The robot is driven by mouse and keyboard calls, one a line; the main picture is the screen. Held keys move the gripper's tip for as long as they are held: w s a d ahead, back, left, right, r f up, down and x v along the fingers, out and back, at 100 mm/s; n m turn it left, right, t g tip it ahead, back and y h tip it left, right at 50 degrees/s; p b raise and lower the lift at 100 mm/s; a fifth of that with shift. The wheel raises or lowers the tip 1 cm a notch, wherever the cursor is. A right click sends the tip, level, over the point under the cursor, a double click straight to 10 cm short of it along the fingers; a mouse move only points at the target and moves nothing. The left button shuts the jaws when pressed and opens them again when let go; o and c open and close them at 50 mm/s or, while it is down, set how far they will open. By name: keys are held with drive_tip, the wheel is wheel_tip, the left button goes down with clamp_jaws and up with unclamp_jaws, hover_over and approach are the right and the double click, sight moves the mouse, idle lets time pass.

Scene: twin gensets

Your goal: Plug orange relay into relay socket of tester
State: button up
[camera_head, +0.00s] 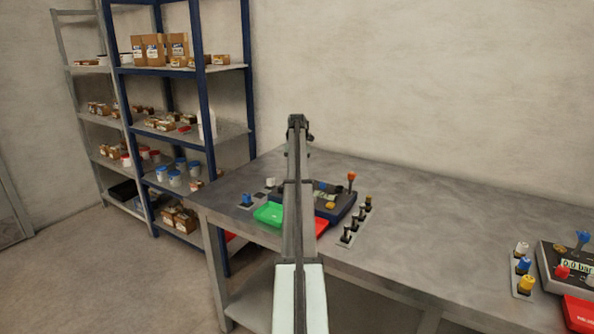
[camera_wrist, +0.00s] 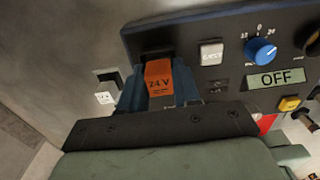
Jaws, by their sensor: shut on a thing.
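The orange relay (camera_wrist: 160,80), marked 24 V, is between the blue fingers of my gripper (camera_wrist: 158,92) in the wrist view. My gripper is shut on it. The relay's far end is at a dark opening, the relay socket (camera_wrist: 156,53), at the left of the tester's panel (camera_wrist: 226,28). I cannot tell how deep the relay sits in it. The panel has a grey eject button (camera_wrist: 211,53), a blue knob (camera_wrist: 260,51) and a display (camera_wrist: 275,79) reading OFF. In the head view the tester (camera_head: 344,201) is partly behind my arm, which hides the gripper and relay.
A white relay-like block (camera_wrist: 105,98) lies left of the tester. A green tray (camera_head: 268,215) and a red tray (camera_head: 321,227) are at the bench's front. A strip of dark posts (camera_head: 356,224) stands right of the tester. The bench's middle (camera_head: 430,225) is clear.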

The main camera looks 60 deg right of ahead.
drive_tip(key=shift+f, duration=0.15)
idle(0.3)
drive_tip(key=o, duration=1)
drive_tip(key=shift+o, duration=0.5)
drive_tip(key=shift+w+a, duration=0.1)
drive_tip(key=shift+w, duration=0.1)
drive_tip(key=c, duration=0.3)
drive_tip(key=shift+f, duration=0.1)
